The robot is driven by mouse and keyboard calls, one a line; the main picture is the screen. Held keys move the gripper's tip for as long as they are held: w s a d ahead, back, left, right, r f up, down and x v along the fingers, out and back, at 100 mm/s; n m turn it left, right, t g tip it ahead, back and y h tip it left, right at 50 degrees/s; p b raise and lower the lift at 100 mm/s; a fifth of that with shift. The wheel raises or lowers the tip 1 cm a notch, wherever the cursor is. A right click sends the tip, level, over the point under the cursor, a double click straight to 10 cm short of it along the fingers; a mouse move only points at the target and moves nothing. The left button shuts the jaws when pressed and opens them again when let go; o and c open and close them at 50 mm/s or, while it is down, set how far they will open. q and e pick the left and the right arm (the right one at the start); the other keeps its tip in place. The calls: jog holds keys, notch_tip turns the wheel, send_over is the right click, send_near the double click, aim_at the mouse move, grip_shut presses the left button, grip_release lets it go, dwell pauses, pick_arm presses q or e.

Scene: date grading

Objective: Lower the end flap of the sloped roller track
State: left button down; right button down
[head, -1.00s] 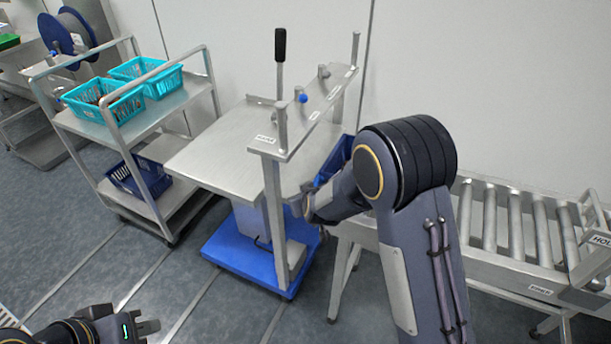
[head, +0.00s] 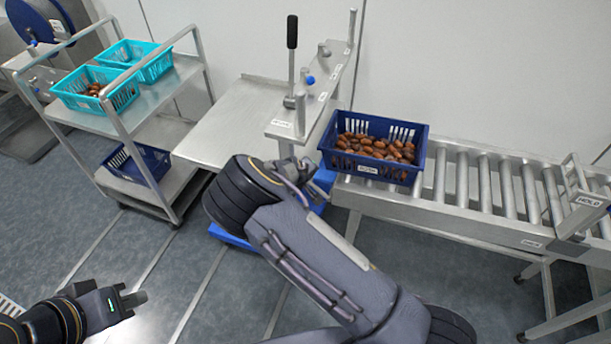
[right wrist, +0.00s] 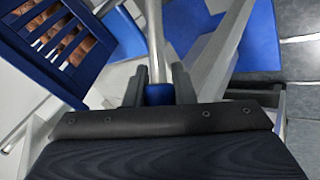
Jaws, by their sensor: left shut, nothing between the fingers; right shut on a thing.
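The roller track (head: 510,184) runs along the right of the head view, its left end beside the metal table. A dark blue crate of brown dates (head: 425,158) sits on the rollers at that end. I cannot make out the end flap, as the crate and my right arm cover that area. My right gripper (head: 322,180) is low beside the crate, largely hidden by its own arm. In the right wrist view it is shut on a blue sleeve (right wrist: 158,94) around a metal rod. My left gripper (head: 138,299) is shut and empty at lower left, away from everything.
A HOLD gate (head: 580,211) crosses the track at the right. The metal table (head: 232,122) carries a frame with a black-handled lever (head: 291,50). A trolley (head: 165,98) with turquoise baskets stands left. Open floor lies in front.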

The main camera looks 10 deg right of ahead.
dwell(0.4)
jog(key=c, duration=1.2)
grip_release()
jog(key=shift+w+f, duration=0.1)
jog(key=b+v, duration=0.1)
jog(key=v, duration=0.7)
